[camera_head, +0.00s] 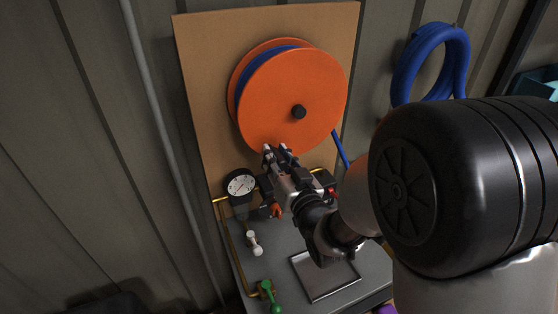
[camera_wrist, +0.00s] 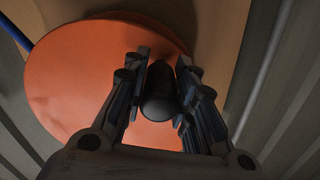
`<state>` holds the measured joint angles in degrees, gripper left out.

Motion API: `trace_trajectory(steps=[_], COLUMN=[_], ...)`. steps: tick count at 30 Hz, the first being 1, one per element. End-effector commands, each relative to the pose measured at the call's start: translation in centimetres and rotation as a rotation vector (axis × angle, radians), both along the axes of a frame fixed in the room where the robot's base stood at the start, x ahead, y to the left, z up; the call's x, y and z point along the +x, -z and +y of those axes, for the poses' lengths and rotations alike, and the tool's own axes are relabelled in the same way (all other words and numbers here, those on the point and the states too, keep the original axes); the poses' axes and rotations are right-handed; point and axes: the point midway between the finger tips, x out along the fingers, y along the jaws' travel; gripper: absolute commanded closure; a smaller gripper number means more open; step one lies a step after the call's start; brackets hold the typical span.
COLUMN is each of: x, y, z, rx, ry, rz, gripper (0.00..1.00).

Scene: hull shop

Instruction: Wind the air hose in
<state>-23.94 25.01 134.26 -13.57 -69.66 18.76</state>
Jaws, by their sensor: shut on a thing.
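The orange hose reel (camera_head: 285,85) is mounted on a tan board, with blue hose (camera_head: 243,83) wound behind its front disc. A small black hub (camera_head: 299,111) stands out near the disc's middle. My gripper (camera_head: 279,153) is at the disc's lower edge. In the wrist view my gripper (camera_wrist: 160,85) is shut on a black crank knob (camera_wrist: 160,95), which stands out from the orange disc (camera_wrist: 75,85) off its centre. In the head view my fingers hide that knob. A length of blue hose (camera_head: 341,148) runs down from the reel at the right.
A pressure gauge (camera_head: 240,185), brass pipe (camera_head: 231,245), a white-handled valve (camera_head: 254,243) and a green-handled valve (camera_head: 271,296) are left of and below my gripper. A shallow metal tray (camera_head: 325,276) lies on the bench. A coiled blue hose (camera_head: 402,75) hangs at the right.

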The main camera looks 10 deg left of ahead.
Motion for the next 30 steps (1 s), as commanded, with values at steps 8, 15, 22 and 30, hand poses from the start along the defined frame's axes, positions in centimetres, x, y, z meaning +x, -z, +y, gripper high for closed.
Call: trace_trajectory(steps=[8,15,22,30], x=[0.0,0.0,0.0,0.0], y=[-0.2,-0.1,-0.2,-4.0], z=[0.1,0.1,0.1,0.1], rx=[-0.001,-0.001,-0.001,0.001], ry=[-0.004,-0.003,-0.003,-0.003], rz=[-0.004,-0.003,-0.003,-0.010], gripper=[0.64,0.54,0.54,0.54])
